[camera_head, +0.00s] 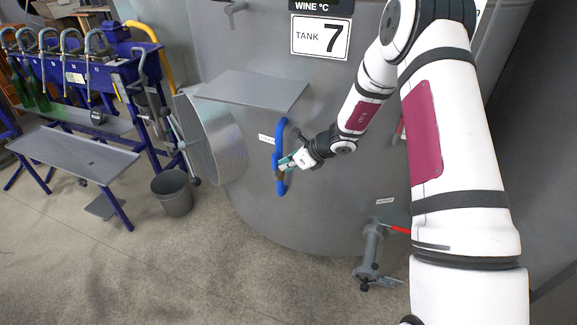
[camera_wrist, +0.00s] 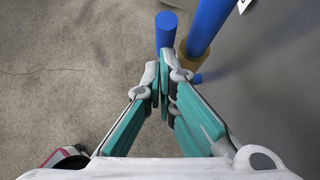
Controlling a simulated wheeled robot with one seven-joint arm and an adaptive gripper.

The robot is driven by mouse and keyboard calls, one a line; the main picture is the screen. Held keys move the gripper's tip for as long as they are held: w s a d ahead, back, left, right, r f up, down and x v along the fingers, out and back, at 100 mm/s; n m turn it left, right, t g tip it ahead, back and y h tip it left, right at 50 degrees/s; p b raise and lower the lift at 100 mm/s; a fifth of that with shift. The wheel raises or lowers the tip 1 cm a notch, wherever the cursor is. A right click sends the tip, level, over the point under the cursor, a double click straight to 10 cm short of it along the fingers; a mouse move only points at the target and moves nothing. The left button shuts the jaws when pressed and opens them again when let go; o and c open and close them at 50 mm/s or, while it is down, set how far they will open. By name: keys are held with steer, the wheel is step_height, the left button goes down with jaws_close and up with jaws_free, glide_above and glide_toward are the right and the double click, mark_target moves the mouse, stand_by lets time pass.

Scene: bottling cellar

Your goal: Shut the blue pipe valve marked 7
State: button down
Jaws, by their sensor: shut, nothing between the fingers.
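A blue bent pipe (camera_head: 279,139) stands out from the grey tank marked 7 (camera_head: 320,38), beside a small white label (camera_head: 266,139) too small to read. In the wrist view the blue pipe (camera_wrist: 208,22) runs into a brass-coloured collar (camera_wrist: 181,74). A shorter, thick blue piece (camera_wrist: 166,30), perhaps the valve's handle, lies left of it. My gripper (camera_head: 284,166) is at the pipe's lower half; in the wrist view its shut, empty fingertips (camera_wrist: 162,78) lie just below the thick blue piece. I cannot tell whether they touch it. The handle's position is unclear.
A round manway door (camera_head: 213,138) stands open left of the pipe, under a grey shelf (camera_head: 254,90). A lower outlet valve (camera_head: 370,250) with a red handle is at the right. A grey bucket (camera_head: 172,192) and a blue bottling bench (camera_head: 75,160) stand left. The front floor is clear.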

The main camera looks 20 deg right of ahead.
steer(key=shift+w+a+r, duration=0.3)
steer(key=shift+w+a, duration=0.05)
steer(key=shift+a, duration=0.1)
stand_by(0.4)
steer(key=shift+w+a+r+b, duration=0.3)
steer(key=shift+w+a+b, duration=0.2)
steer(key=shift+a+b, duration=0.15)
steer(key=w+a+f+b, duration=0.1)
steer(key=w+a+b, duration=0.3)
steer(key=a+b, duration=0.1)
steer(key=shift+w+a+f, duration=0.2)
steer(key=shift+a+f, duration=0.2)
steer(key=shift+a, duration=0.2)
stand_by(0.4)
step_height(320, 180, up, 8)
glide_above(274, 162)
steer(key=s, duration=0.3)
steer(key=shift+s+d+r, duration=0.1)
steer(key=shift+d+r, duration=0.1)
steer(key=shift+d, duration=0.15)
